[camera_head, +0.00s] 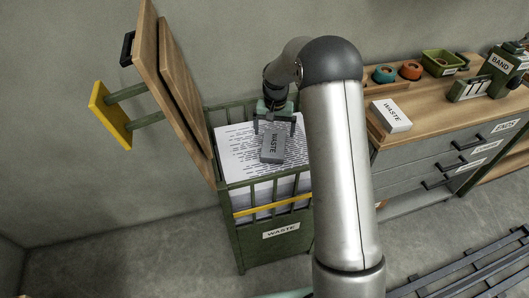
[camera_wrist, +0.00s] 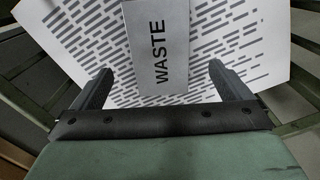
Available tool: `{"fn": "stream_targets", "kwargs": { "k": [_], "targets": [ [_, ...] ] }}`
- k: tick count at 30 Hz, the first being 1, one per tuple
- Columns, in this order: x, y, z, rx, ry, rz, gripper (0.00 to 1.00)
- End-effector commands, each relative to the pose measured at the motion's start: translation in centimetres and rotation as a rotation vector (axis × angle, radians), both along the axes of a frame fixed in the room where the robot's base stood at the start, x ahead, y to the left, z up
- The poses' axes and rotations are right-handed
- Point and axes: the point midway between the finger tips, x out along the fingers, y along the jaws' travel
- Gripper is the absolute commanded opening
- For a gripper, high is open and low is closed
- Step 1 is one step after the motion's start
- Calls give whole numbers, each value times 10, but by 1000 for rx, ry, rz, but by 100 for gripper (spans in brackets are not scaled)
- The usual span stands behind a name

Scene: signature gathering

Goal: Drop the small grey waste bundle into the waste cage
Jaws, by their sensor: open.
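The small grey bundle (camera_head: 272,146) marked WASTE lies on top of the printed paper stack (camera_head: 236,150) inside the green waste cage (camera_head: 236,216). In the wrist view the bundle (camera_wrist: 158,40) lies ahead of and between my fingers, with gaps at both sides. My gripper (camera_head: 274,122) is open and empty over the cage; it also shows in the wrist view (camera_wrist: 160,80). No finger touches the bundle as far as I can see. The cage lid (camera_head: 172,90) stands raised at the left.
A pale block (camera_head: 391,115) marked WASTE lies on the wooden bench (camera_head: 420,108) at the right, near a green tray (camera_head: 441,62) and a BAND device (camera_head: 500,72). A dark slatted rack (camera_head: 465,265) is at the lower right. My arm hides part of the middle.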

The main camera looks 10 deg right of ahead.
Motion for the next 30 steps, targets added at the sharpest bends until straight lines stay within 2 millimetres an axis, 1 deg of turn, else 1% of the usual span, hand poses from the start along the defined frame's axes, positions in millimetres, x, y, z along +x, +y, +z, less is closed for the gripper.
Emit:
{"fn": "stream_targets", "kwargs": {
  "k": [12,18,21,24,30],
  "targets": [
    [1,0,100,-1,-7,1,98],
    [1,0,139,0,-4,1,98],
    [1,0,151,-1,-3,1,98],
    [0,0,158,0,-2,1,98],
    [0,0,161,0,-1,1,98]
  ]
}}
